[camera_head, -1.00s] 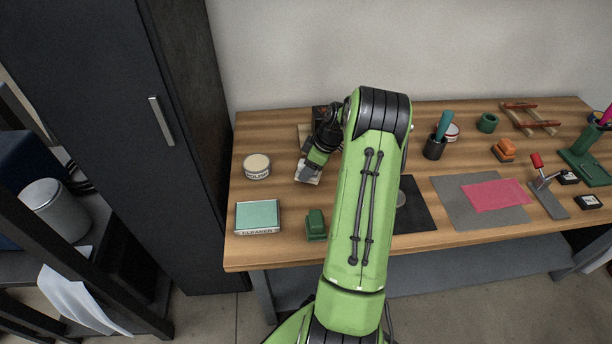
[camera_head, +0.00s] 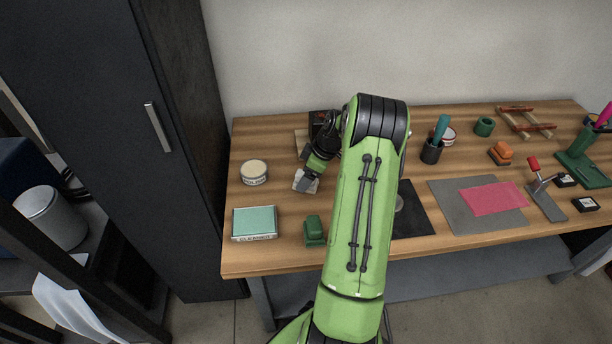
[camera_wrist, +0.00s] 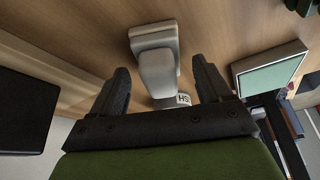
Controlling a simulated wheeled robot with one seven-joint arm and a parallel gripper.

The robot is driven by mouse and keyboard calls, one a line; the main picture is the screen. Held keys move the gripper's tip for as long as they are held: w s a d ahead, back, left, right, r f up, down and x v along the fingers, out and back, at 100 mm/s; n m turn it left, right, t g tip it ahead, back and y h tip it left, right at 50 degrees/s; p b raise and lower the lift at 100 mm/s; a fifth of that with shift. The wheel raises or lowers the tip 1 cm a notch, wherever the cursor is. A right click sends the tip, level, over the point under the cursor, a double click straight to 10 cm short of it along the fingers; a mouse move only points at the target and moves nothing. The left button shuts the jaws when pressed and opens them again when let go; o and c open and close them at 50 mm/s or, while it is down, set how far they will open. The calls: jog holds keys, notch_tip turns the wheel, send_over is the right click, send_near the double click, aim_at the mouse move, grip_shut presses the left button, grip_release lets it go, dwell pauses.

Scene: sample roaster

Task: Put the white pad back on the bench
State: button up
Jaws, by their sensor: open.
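The white pad (camera_wrist: 155,65) is a pale block with a raised grip and a small dark-lettered label. In the wrist view it lies on the wooden bench top between my two fingers, with a gap visible on each side. In the head view only a pale part of the pad (camera_head: 301,182) shows beside my fingers. My gripper (camera_head: 309,183) is open over it, low above the left part of the bench (camera_head: 285,258); it also fills the lower wrist view (camera_wrist: 161,70). My arm hides the bench behind it.
A round tin (camera_head: 254,172) stands left of the gripper. A teal-topped box (camera_head: 254,221) and a green block (camera_head: 314,229) are nearer the front edge. A dark mat (camera_head: 412,215) lies right of my arm. A tall dark cabinet (camera_head: 170,200) stands left of the bench.

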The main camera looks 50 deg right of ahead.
jog(key=p+v, duration=0.3)
jog(key=v, duration=0.8)
jog(key=w+a+r+m+h, duration=0.1)
jog(key=w+a+r, duration=0.1)
jog(key=a+r, duration=0.9)
jog(key=s+a+r+m, duration=0.1)
jog(key=s+a+r, duration=0.15)
jog(key=a, duration=0.35)
jog(key=s+a+r+m+h, duration=0.1)
jog(key=s+a, duration=0.2)
jog(key=a, duration=0.4)
jog(key=s+a+r+m, duration=0.1)
jog(key=s+a, duration=0.2)
jog(key=a, duration=0.3)
jog(key=s+a+m+t, duration=0.1)
jog(key=s+a, duration=0.3)
jog(key=s, duration=0.5)
jog(key=shift+s+a+f+m+t, duration=0.2)
jog(key=shift+s+f+m+t, duration=0.1)
jog(key=shift+f, duration=0.2)
jog(key=shift+r, duration=0.1)
